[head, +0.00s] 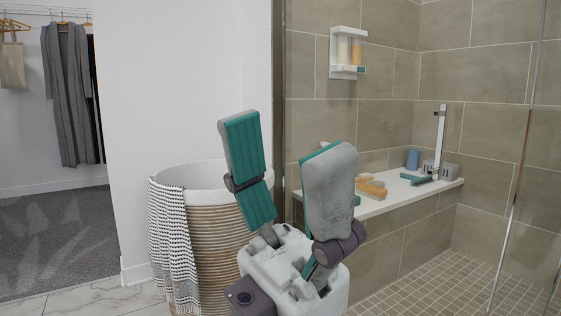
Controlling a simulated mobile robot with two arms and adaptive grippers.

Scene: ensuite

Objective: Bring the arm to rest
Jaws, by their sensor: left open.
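My left gripper (287,172) is large in the middle of the head view. Its two teal-padded fingers point up and stand wide apart, with nothing between them. It is in front of the round basket and the shower bench, and hides part of both. My right gripper does not show.
A ribbed round basket (205,235) with a white rim and a draped towel (174,240) stands at the left. A shower bench (395,196) holds several bath items. A wall shelf (346,60) holds bottles. Glass edges the shower at the right. A carpeted closet area (55,235) is open at far left.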

